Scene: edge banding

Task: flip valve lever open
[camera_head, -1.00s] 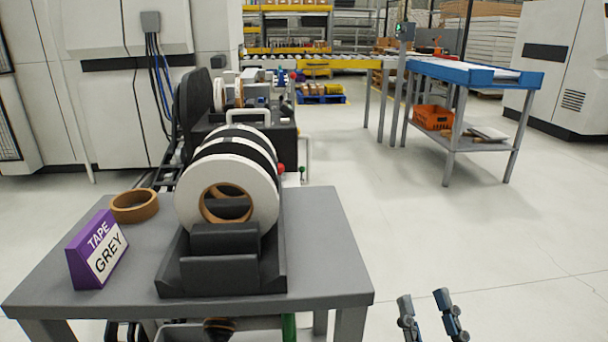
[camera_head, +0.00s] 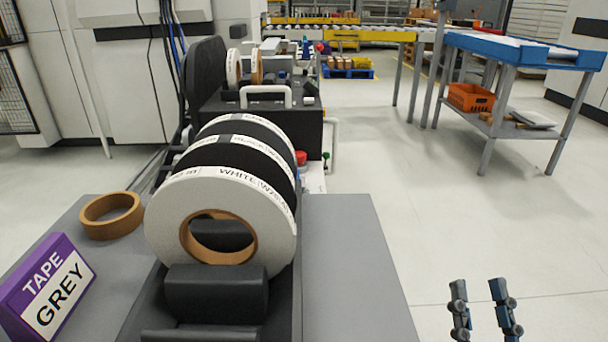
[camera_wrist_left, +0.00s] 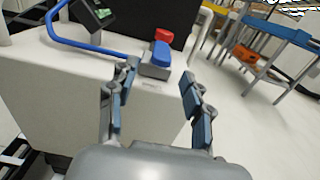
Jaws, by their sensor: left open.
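In the head view a small green part (camera_head: 326,157) sits by a white pipe (camera_head: 333,135) at the right of the black machine, and a red knob (camera_head: 301,158) shows behind the tape rolls; I cannot tell whether either is the lever. My left gripper (camera_wrist_left: 158,74) is open and empty in the left wrist view. Past its fingertips are a red part (camera_wrist_left: 163,36) and a blue-topped grey block (camera_wrist_left: 156,62) on a pale surface. My right gripper (camera_head: 483,288) is open and empty over the floor in the head view.
Tape rolls (camera_head: 165,222) stand in a black holder on the grey table (camera_head: 350,255), beside a brown ring (camera_head: 111,215) and a purple sign (camera_head: 48,290). A blue bent tube (camera_wrist_left: 85,46) lies left of the left gripper.

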